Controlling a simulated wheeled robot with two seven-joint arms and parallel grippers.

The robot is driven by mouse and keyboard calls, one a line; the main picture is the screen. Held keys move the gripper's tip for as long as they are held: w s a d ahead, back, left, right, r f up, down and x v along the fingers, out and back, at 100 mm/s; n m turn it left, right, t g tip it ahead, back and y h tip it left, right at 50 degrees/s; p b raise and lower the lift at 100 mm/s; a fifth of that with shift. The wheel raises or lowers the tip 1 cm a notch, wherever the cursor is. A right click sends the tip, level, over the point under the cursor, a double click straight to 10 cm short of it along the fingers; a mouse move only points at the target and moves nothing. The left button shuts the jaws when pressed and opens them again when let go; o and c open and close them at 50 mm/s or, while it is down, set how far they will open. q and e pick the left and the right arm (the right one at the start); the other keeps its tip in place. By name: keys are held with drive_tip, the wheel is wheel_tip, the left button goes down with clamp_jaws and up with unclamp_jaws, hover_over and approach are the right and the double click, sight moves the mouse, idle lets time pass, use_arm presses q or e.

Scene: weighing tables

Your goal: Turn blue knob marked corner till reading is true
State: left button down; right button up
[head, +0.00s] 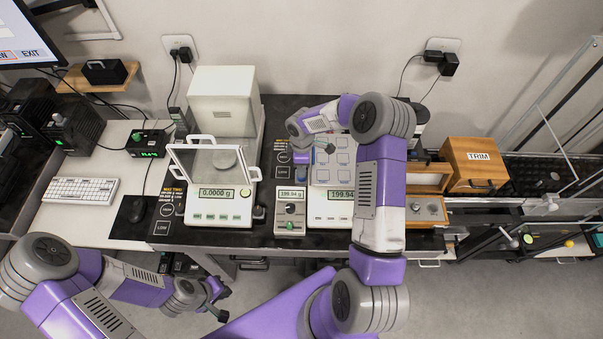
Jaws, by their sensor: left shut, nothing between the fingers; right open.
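A balance with a pale pan marked in squares (341,174) stands right of centre, and its display (340,194) reads about 199.94, partly covered by my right arm. A small grey box (290,222) left of it has a display also reading 199.94 and a dark round knob (290,208). I cannot make out a blue knob; the arm hides part of the balance. My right gripper (313,153) is open over the pan's back left part; its fingertips are small and contact is unclear. My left gripper (219,300) is shut and empty, low in front of the table.
A balance with a glass draft shield (217,167) reads 0.0000 g at the left. A wooden box labelled TRIM (476,165) stands right, near a tray with round metal pieces (425,209). A keyboard (80,190) and mouse lie far left. Floor in front is open.

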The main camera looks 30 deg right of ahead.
drive_tip(key=shift+w+f, duration=0.1)
drive_tip(key=shift+f, duration=2.5)
drive_tip(key=c, duration=0.8)
drive_tip(key=shift+o, duration=0.2)
drive_tip(key=shift+f+m+b, duration=0.1)
drive_tip(key=shift+m+b, duration=0.6)
drive_tip(key=shift+b, duration=0.05)
drive_tip(key=o, duration=0.8)
drive_tip(key=shift+c, duration=0.2)
